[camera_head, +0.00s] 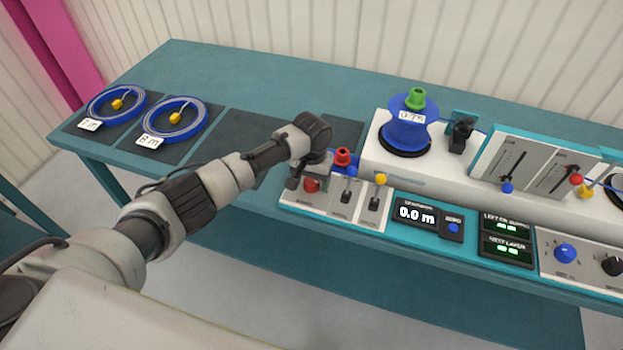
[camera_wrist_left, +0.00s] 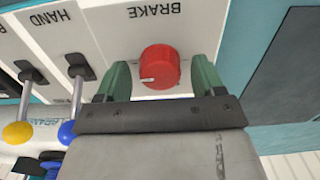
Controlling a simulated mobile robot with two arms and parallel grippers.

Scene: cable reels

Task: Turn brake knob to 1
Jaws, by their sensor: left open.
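The brake knob (camera_head: 311,185) is red and round, on the white panel at the left end of the console. In the left wrist view the brake knob (camera_wrist_left: 159,66) sits under the upside-down BRAKE label, with a white pointer mark toward the picture's lower left. No scale numbers are visible around it. My left gripper (camera_head: 301,181) is at the knob, pointing down. In the wrist view its green fingers (camera_wrist_left: 160,78) are open, one on each side of the knob, with small gaps seen. My right gripper is not in view.
Levers with blue (camera_head: 346,197) and yellow (camera_head: 380,179) balls stand just right of the knob. A red knob-like part (camera_head: 342,156) sits behind them. A blue reel (camera_head: 408,128) stands on the console. Two blue cable coils (camera_head: 174,118) lie on dark mats at the left.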

